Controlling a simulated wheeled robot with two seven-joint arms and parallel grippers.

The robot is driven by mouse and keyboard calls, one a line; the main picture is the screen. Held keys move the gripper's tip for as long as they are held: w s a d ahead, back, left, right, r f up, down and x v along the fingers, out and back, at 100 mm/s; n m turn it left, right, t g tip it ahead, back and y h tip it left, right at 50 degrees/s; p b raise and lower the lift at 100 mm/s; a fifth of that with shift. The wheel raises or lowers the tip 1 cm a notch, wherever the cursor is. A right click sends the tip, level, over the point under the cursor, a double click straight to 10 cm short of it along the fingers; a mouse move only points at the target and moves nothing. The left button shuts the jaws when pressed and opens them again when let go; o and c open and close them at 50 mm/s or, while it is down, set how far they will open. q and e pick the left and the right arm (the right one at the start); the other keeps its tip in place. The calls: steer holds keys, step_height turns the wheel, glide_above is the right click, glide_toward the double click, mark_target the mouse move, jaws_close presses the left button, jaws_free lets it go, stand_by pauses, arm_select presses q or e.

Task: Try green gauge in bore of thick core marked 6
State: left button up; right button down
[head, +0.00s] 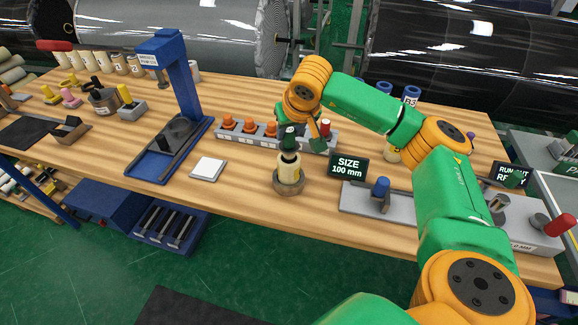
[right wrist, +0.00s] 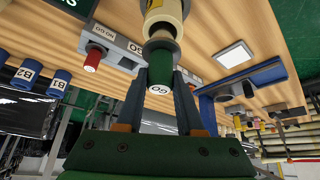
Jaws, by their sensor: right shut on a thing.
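The green gauge (head: 289,140) is upright in my right gripper (head: 301,133). In the right wrist view the gripper (right wrist: 160,98) is shut on its green handle (right wrist: 160,68), with a white end lettered GO. The gauge's grey end (right wrist: 160,42) meets the top of a cream thick core (head: 289,172). I cannot tell how far it sits in the bore. The core also shows in the right wrist view (right wrist: 163,14). No number 6 is readable on it. My left gripper is out of view.
A grey rack (head: 248,137) with orange-topped pieces and a red gauge (head: 325,127) stands just behind. A SIZE 100 mm sign (head: 348,167) is close to the right. A blue stand (head: 178,90) and white plate (head: 208,169) are left. Blue-topped cores (head: 411,94) stand behind my arm.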

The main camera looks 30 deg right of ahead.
steer(key=shift+r+p, duration=1.85)
steer(key=shift+r, duration=0.45)
